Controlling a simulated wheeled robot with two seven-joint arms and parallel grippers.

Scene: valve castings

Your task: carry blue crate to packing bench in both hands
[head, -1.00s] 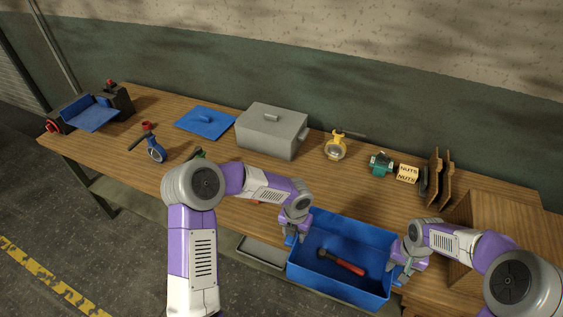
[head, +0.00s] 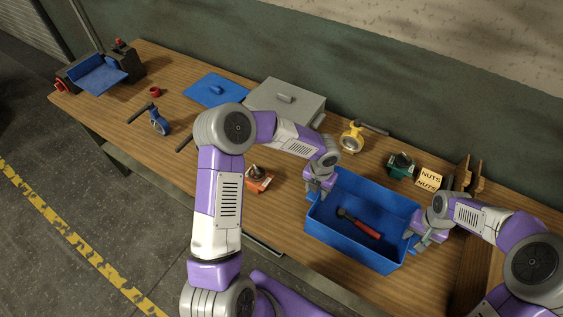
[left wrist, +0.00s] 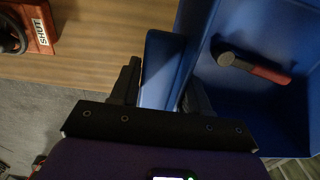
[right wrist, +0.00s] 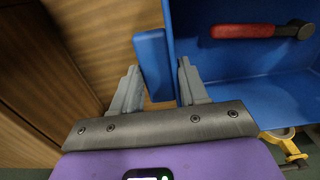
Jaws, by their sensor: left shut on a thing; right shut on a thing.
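The blue crate (head: 350,243) is an open box at the front edge of the wooden packing bench (head: 229,205), over its right part in the head view. A hammer with a red handle (head: 366,229) lies inside on its floor. My left gripper (head: 318,192) is shut on the crate's left side; in the left wrist view its fingers sit either side of a blue handle (left wrist: 160,70). My right gripper (head: 415,238) is shut on the right side; in the right wrist view its fingers flank another blue handle (right wrist: 153,62). I cannot tell whether the crate's bottom touches the bench.
A grey lidded box (head: 287,103), a blue lid (head: 216,90), a yellow valve (head: 352,137), a green valve (head: 400,165) and a NUTS box (head: 430,178) stand towards the back. An orange block marked SHUT (head: 259,180) is left of the crate.

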